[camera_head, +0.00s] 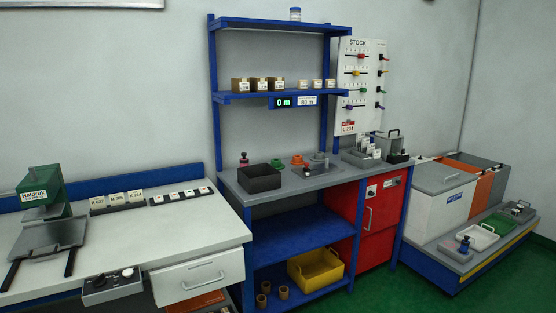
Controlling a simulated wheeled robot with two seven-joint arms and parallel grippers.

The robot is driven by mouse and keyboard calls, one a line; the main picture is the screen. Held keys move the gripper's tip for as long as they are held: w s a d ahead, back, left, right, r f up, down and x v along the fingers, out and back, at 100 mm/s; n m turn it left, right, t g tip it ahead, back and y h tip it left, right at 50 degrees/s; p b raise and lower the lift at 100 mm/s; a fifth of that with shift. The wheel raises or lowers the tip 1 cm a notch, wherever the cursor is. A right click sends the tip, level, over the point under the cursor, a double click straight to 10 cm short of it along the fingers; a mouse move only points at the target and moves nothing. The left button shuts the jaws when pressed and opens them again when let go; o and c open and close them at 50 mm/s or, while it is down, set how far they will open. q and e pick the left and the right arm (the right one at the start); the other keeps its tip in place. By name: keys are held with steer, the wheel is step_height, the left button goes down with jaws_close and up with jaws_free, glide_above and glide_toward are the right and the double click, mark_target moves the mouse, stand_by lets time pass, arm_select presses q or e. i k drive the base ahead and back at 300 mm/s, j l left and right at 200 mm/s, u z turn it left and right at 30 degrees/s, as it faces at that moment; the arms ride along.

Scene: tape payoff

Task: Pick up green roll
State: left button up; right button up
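No roll can be made out for certain as the green roll. A small green item (363,91) sits on the white board marked STOCK (347,70), among red, yellow and blue ones. Another small green piece (277,163) lies on the grey counter behind the black bin (260,178), beside orange pieces (297,161). Both are too small to tell whether they are rolls. Neither of my grippers shows in the head view.
A green press marked Haldruk (42,189) stands on the left bench. A yellow crate (316,268) is below the counter. Green floor (490,290) is clear at right.

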mark_target(277, 163)
steer(key=i+j, duration=0.15)
steer(key=i, duration=0.5)
steer(key=i+j+z, duration=0.1)
steer(key=i, duration=0.6)
steer(key=i+l, duration=0.25)
steer(key=l, duration=0.4)
steer(key=i+l+u, duration=0.15)
steer(key=i+l, duration=0.15)
steer(key=l, duration=0.3)
steer(key=i+l, duration=0.2)
steer(key=l, duration=0.5)
steer(key=i+l+u, duration=0.1)
steer(key=i+l, duration=0.15)
steer(key=l, duration=0.4)
steer(key=i+l, duration=0.2)
steer(key=l, duration=0.5)
steer(key=i+l+u, duration=0.15)
steer(key=l, duration=0.5)
steer(key=i+l, duration=0.25)
steer(key=l, duration=0.45)
steer(key=i+l+u, duration=0.1)
steer(key=l, duration=0.6)
steer(key=i, duration=0.05)
